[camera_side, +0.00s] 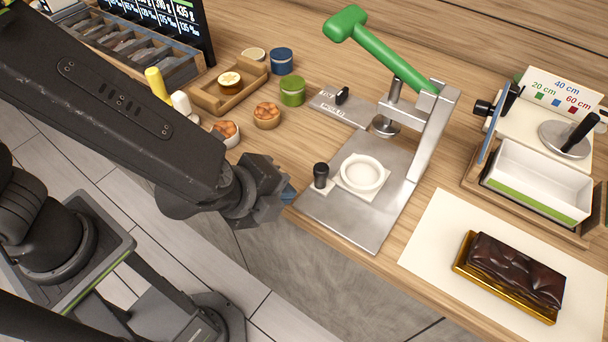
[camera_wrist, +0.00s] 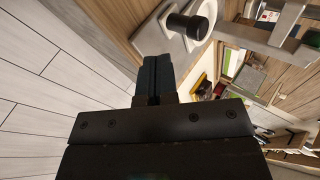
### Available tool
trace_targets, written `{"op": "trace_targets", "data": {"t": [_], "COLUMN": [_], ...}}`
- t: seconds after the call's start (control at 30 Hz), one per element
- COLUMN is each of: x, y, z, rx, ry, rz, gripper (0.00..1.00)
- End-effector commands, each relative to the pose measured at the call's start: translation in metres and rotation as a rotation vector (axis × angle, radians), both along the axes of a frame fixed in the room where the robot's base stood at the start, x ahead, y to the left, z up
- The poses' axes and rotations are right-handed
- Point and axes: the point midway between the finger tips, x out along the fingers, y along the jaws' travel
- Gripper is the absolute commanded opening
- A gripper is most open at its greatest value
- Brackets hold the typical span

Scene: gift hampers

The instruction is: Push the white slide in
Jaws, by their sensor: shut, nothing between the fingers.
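The white slide (camera_side: 377,196) lies on the steel base plate (camera_side: 352,228) of the press, out in front of the press head (camera_side: 385,126) rather than under it. A white ring-shaped die (camera_side: 361,173) sits on it, and a black knob (camera_side: 320,175) stands at its near left end. In the wrist view the knob (camera_wrist: 190,25) and part of the white slide (camera_wrist: 158,40) show just beyond my fingertips. My gripper (camera_side: 288,194) is shut and empty, left of the knob at the base plate's edge, apart from the knob. It also shows in the wrist view (camera_wrist: 157,62).
The press's green lever (camera_side: 385,55) is raised. Small tarts (camera_side: 267,115), a green jar (camera_side: 292,91) and a blue jar (camera_side: 281,61) stand behind my gripper. A chocolate cake (camera_side: 515,270) and a white box (camera_side: 538,181) are at right. The counter's front edge runs below my gripper.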

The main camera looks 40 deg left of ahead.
Motion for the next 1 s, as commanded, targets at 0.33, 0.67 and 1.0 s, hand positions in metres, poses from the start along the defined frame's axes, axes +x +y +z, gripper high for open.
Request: {"op": "trace_targets", "data": {"t": [0.33, 0.67, 1.0], "x": [0.041, 0.046, 0.087], "y": [-0.011, -0.012, -0.011], "z": [-0.007, -0.006, -0.007], "rx": [-0.001, -0.001, -0.001], "ry": [0.0, 0.0, 0.0], "rz": [0.002, 0.001, 0.008], "gripper": [0.0, 0.0, 0.0]}}
